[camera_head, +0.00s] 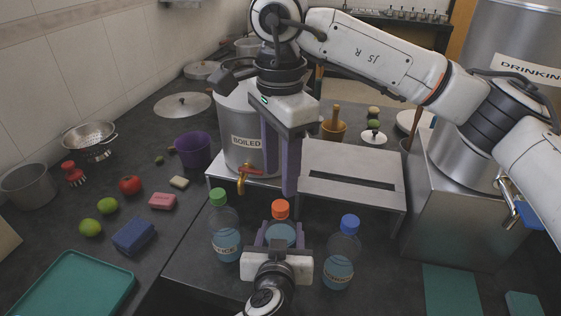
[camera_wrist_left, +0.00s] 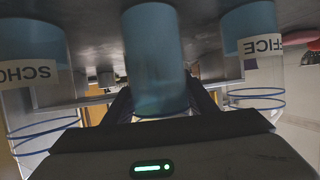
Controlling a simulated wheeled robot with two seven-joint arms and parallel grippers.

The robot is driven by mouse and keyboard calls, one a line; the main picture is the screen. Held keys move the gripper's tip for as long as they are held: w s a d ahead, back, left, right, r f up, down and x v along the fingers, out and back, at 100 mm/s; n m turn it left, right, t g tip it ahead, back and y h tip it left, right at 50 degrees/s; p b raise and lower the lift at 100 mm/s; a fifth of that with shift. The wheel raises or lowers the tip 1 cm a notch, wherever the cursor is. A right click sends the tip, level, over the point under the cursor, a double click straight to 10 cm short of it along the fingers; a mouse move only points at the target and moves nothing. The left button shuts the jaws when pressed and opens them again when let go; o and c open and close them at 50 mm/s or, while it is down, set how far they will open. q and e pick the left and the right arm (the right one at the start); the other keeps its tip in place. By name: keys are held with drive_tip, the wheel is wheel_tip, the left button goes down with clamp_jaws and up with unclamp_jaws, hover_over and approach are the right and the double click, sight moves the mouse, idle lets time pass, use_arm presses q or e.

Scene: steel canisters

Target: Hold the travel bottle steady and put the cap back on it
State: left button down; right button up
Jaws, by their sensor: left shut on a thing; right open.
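The travel bottle (camera_head: 281,236) stands upright on the dark counter between two others, with an orange cap (camera_head: 280,209) at its top; I cannot tell how tightly the cap sits. My left gripper (camera_head: 281,241) is shut around its body from the near side. The left wrist view shows this bottle (camera_wrist_left: 155,60) upside down between the fingers, its capped end out of sight. My right gripper (camera_head: 280,182) points down, open and empty, its purple fingers just above the orange cap.
A green-capped bottle (camera_head: 225,228) stands left and a blue-capped one (camera_head: 341,255) right, both close. Behind are the steel "BOILED" canister (camera_head: 240,115) with a brass tap (camera_head: 243,180) and a metal stand (camera_head: 350,160). A teal tray (camera_head: 75,285) lies front left.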

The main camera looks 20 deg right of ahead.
sight(281, 205)
drive_tip(key=n, duration=0.4)
drive_tip(key=shift+r+n, duration=0.15)
drive_tip(key=shift+n, duration=0.15)
drive_tip(key=n, duration=0.4)
drive_tip(key=shift+r, duration=0.1)
drive_tip(key=n, duration=0.4)
drive_tip(key=shift+r+n, duration=0.1)
drive_tip(key=shift+n, duration=0.2)
drive_tip(key=n, duration=0.5)
drive_tip(key=shift+r, duration=0.15)
drive_tip(key=shift+f, duration=4)
